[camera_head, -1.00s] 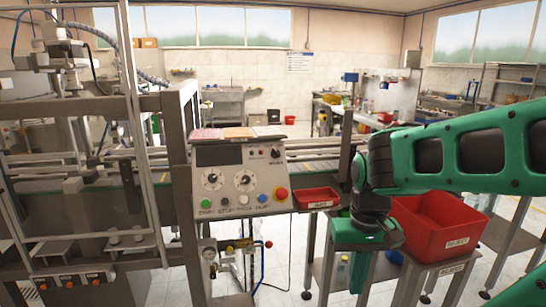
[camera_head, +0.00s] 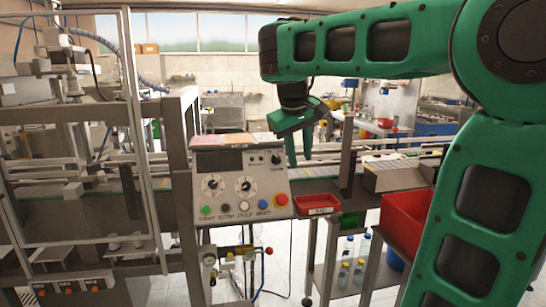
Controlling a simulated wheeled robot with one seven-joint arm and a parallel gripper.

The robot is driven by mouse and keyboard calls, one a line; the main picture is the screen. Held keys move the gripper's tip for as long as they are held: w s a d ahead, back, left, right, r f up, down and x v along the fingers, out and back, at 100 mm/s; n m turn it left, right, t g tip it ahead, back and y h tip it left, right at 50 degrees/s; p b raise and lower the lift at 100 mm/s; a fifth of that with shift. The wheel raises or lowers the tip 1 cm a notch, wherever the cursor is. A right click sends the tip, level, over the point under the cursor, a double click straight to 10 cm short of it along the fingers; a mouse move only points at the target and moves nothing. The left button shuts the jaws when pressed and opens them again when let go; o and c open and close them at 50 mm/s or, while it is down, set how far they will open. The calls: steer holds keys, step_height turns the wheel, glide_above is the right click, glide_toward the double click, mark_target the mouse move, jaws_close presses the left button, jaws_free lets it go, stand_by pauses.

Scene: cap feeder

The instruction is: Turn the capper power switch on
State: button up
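The capper control panel (camera_head: 240,187) is a light grey box with a dark display, two round dials and a row of coloured buttons. A black rotary switch (camera_head: 276,159) sits at its upper right. Small lettering beside it is too blurred to read, so I cannot tell its setting. A red mushroom button (camera_head: 282,199) is at the lower right. My green gripper (camera_head: 299,163) hangs fingers-down just right of the panel's upper right corner, near the black switch. A gap shows between its two fingers, with nothing held. I see no contact with the switch.
A small red tray (camera_head: 318,200) is beside the panel. A larger red bin (camera_head: 405,222) stands to the right, partly behind my arm. A metal-framed machine (camera_head: 125,130) fills the left. Conveyor rails run behind the panel.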

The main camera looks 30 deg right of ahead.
steer(key=n+t, duration=0.1)
steer(key=n, duration=0.1)
glide_toward(276, 157)
steer(key=shift+h, duration=0.3)
steer(key=x, duration=0.8)
steer(key=shift+w+a+f, duration=0.1)
steer(key=shift+f, duration=0.2)
jaws_close()
